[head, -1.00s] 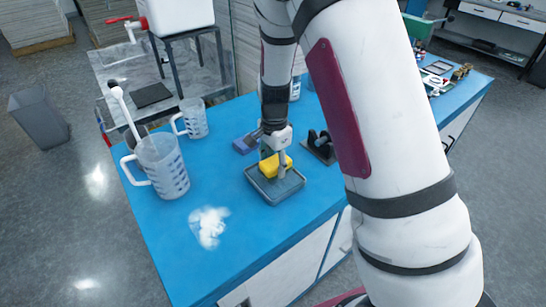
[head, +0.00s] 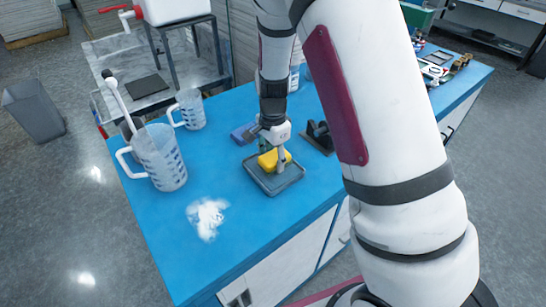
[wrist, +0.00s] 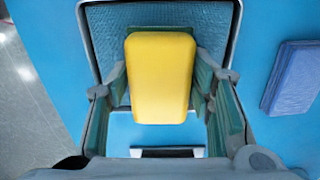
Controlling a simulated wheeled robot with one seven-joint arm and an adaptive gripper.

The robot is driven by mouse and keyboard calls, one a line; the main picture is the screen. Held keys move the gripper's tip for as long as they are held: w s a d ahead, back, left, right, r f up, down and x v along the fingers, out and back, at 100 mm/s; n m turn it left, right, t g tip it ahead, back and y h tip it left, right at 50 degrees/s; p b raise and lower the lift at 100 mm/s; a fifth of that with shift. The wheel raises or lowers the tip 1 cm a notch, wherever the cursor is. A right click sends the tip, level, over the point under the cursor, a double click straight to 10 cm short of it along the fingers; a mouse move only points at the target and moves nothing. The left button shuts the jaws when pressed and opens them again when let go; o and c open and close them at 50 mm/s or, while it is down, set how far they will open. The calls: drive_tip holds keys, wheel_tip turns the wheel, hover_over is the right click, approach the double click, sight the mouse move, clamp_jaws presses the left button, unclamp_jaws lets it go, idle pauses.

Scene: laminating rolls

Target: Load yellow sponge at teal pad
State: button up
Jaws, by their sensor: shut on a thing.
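The yellow sponge (head: 273,159) is a rounded block between the fingers of my gripper (head: 274,163). In the wrist view the sponge (wrist: 161,80) fills the gap between the teal-green fingers (wrist: 161,95), which are shut on its sides. The teal pad (wrist: 112,22) is a textured surface inside a dark-rimmed shallow tray (head: 273,192) on the blue bench. The sponge is over the pad, toward one edge of the tray in the wrist view, and hides part of it. I cannot tell whether it touches the pad.
A blue-purple block (wrist: 291,78) lies beside the tray. A black stand (head: 319,137) is behind right. A large measuring jug (head: 163,160), a smaller jug (head: 191,110) and white powder (head: 207,217) are at left. The bench around the tray's front is clear.

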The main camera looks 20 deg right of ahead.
sight(274, 157)
drive_tip(key=shift+f, duration=0.55)
idle(1.4)
drive_tip(key=shift+r+p, duration=1.65)
drive_tip(key=shift+r, duration=1.9)
drive_tip(key=n, duration=0.3)
drive_tip(key=shift+s+f+n, duration=0.1)
drive_tip(key=shift+f+n, duration=0.05)
drive_tip(key=shift+n, duration=0.15)
drive_tip(key=n, duration=0.3)
drive_tip(key=shift+f+n, duration=0.1)
drive_tip(key=shift+n, duration=0.2)
drive_tip(key=n, duration=0.3)
drive_tip(key=shift+s+f, duration=0.1)
drive_tip(key=shift+f, duration=0.05)
drive_tip(key=n, duration=0.4)
drive_tip(key=shift+f, duration=0.1)
